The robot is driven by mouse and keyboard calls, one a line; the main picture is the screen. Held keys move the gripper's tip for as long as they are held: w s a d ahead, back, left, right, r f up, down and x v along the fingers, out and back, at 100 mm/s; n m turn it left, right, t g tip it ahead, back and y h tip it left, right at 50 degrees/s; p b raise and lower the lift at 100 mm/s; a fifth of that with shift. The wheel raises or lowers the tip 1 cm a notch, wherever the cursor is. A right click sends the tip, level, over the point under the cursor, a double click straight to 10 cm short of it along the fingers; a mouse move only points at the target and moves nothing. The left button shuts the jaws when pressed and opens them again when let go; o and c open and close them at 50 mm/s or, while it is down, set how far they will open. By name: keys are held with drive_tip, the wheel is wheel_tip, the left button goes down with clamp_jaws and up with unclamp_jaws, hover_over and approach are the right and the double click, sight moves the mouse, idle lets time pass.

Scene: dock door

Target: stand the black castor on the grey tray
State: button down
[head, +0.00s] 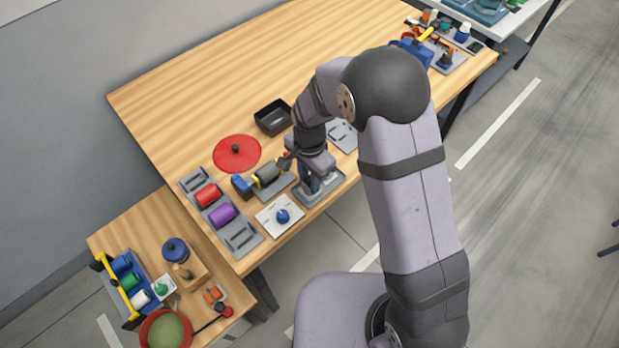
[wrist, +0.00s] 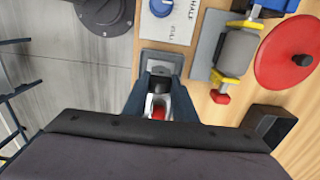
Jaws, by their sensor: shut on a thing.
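My gripper (head: 318,185) points down over the grey tray (head: 311,202) near the front edge of the table. In the wrist view the two fingers (wrist: 159,94) are closed on the black castor (wrist: 158,86), with a pale and red part showing between them. The grey tray shows just beyond the fingertips in the wrist view (wrist: 160,58). The fingers hide most of the castor and part of the tray, so I cannot tell whether the castor touches the tray.
Left of the tray are a white plate with a blue knob (head: 282,216) and a grey roller in a yellow-and-blue holder (head: 266,172). A black bin (head: 272,117) and a red disc (head: 236,153) lie behind. The far table is mostly bare.

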drive_tip(key=shift+f, duration=0.2)
drive_tip(key=c, duration=1.5)
unclamp_jaws()
drive_tip(key=shift+o, duration=0.2)
drive_tip(key=shift+r, duration=0.1)
wheel_tip(320, 180, up, 12)
drive_tip(key=b, duration=0.3)
drive_tip(key=shift+d+r, duration=0.1)
drive_tip(key=s+d+f+n, duration=0.2)
drive_tip(key=s+d+n, duration=0.2)
drive_tip(key=s+d, duration=0.3)
drive_tip(key=s+d+f+n, duration=0.2)
drive_tip(key=s+d+n, duration=0.3)
drive_tip(key=s+d, duration=0.3)
drive_tip(key=shift+d+f, duration=0.25)
drive_tip(key=shift+d, duration=0.65)
